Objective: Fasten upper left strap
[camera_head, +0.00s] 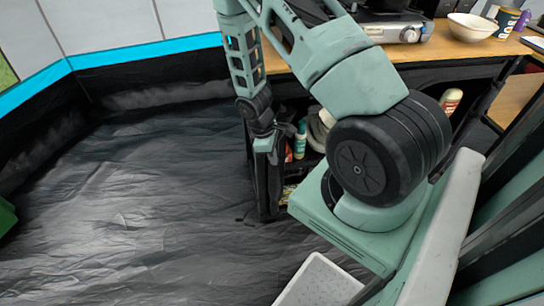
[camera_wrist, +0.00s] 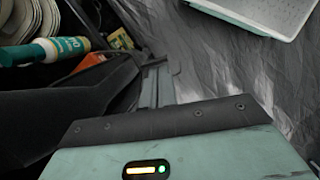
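My gripper (camera_head: 264,143) is at the upper left front corner of the black fabric storage unit (camera_head: 263,190) under the counter, beside its open front. In the wrist view, my teal gripper body fills the bottom, and narrow grey-green parts (camera_wrist: 154,88) of it reach up to the dark fabric. They look close together, but I cannot tell whether they are shut or hold anything. Black fabric (camera_wrist: 85,95) of the unit lies to their left. I cannot make out the upper left strap clearly in either view; it is dark on dark or hidden by my gripper.
A green-and-white bottle (camera_wrist: 45,50) and other goods stand inside the unit. The wooden counter (camera_head: 440,45) above holds a stove (camera_head: 405,28) and a bowl (camera_head: 473,26). A white tray (camera_head: 318,284) is low in front. The grey floor sheet (camera_head: 130,200) to the left is clear.

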